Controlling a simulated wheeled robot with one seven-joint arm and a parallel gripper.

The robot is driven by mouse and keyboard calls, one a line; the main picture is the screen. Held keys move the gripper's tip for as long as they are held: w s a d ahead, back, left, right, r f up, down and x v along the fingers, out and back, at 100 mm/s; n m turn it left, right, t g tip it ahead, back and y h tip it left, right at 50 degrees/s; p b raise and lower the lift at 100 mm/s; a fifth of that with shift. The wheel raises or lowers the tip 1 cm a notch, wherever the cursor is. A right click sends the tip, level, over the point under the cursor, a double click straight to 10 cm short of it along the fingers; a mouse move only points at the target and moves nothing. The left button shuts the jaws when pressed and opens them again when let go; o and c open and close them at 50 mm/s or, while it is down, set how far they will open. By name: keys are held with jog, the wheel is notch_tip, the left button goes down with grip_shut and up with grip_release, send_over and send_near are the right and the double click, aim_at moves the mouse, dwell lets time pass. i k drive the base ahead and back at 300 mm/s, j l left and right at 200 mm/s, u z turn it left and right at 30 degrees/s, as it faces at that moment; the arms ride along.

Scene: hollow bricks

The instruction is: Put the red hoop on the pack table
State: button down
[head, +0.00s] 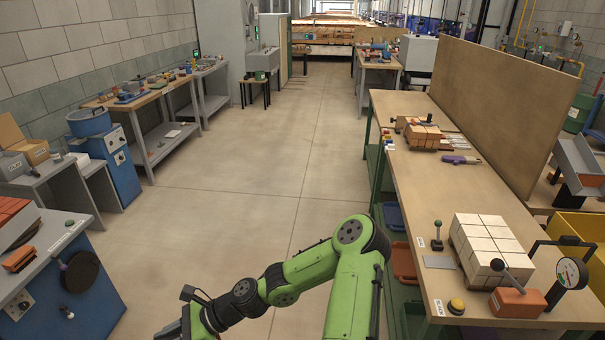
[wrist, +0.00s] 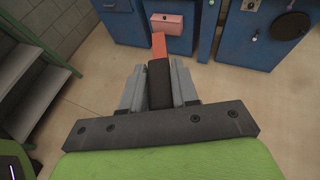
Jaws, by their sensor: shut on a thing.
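In the wrist view my gripper (wrist: 158,85) has its two grey fingers closed on a black block-like part (wrist: 159,84). A narrow red-orange piece (wrist: 159,46) sticks out beyond it, seen nearly edge-on. No ring shape shows, so I cannot tell whether this is the red hoop. In the head view my gripper is at the bottom edge, mostly cut off, above the floor. No table has a readable pack label. A long wooden-topped bench (head: 437,205) on the right carries pale blocks (head: 485,240) and a bundle of orange bricks (head: 423,135).
A wide aisle of bare floor (head: 250,185) runs ahead. A blue cabinet (head: 70,285) stands at left front, with workbenches (head: 150,105) along the left wall. A tall wooden panel (head: 500,100) backs the right bench.

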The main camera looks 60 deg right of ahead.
aim_at(437, 192)
jog(key=i+l+z, duration=0.25)
jog(key=z, duration=0.2)
jog(key=i+z, duration=1.1)
jog(key=z, duration=0.15)
jog(key=i+z, duration=0.85)
jog(key=i+j+z, duration=0.3)
jog(key=i+z, duration=0.15)
jog(key=i+l, duration=0.15)
jog(key=i, duration=0.15)
jog(key=i+l+z, duration=0.15)
jog(key=i, duration=0.2)
jog(key=i+l+u, duration=0.1)
jog(key=l, duration=0.3)
jog(key=i, duration=0.1)
